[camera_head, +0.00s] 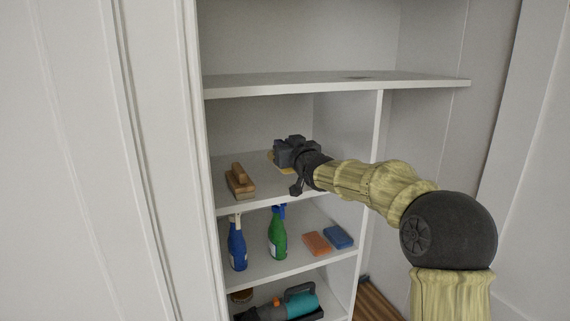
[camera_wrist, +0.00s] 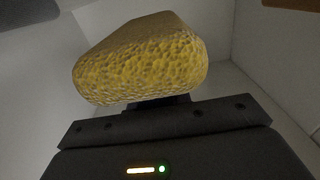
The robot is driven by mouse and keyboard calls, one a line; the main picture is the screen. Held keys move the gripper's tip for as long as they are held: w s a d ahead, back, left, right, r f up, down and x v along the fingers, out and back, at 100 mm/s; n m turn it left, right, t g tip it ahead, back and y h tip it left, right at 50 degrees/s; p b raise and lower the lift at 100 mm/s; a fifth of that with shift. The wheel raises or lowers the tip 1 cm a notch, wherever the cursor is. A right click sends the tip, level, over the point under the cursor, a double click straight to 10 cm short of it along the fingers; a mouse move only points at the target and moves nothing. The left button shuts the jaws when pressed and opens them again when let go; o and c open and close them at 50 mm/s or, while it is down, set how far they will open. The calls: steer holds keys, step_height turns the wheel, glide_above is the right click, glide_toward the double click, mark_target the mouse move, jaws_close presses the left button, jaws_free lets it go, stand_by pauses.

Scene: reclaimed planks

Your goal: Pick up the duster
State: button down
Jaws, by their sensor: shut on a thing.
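A yellow block with a bumpy, pitted face (camera_wrist: 140,70) fills the upper middle of the wrist view, close in front of my gripper. Its smoother top is tan. In the head view only yellow edges of it (camera_head: 285,169) show under and beside my gripper (camera_head: 284,155), at the middle shelf. My gripper is shut on this block; the fingertips are mostly hidden. I take the block for the duster, though its look alone does not make this certain. I cannot tell whether it touches the shelf.
A wooden brush-like block (camera_head: 240,184) lies left on the same shelf (camera_head: 262,196). Below stand a blue spray bottle (camera_head: 237,248) and a green one (camera_head: 277,238), with an orange sponge (camera_head: 317,243) and a blue sponge (camera_head: 338,237). An upper shelf (camera_head: 290,85) and a divider (camera_head: 370,140) bound the space.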

step_height(320, 180, up, 5)
steer(key=shift+r, duration=0.1)
stand_by(0.7)
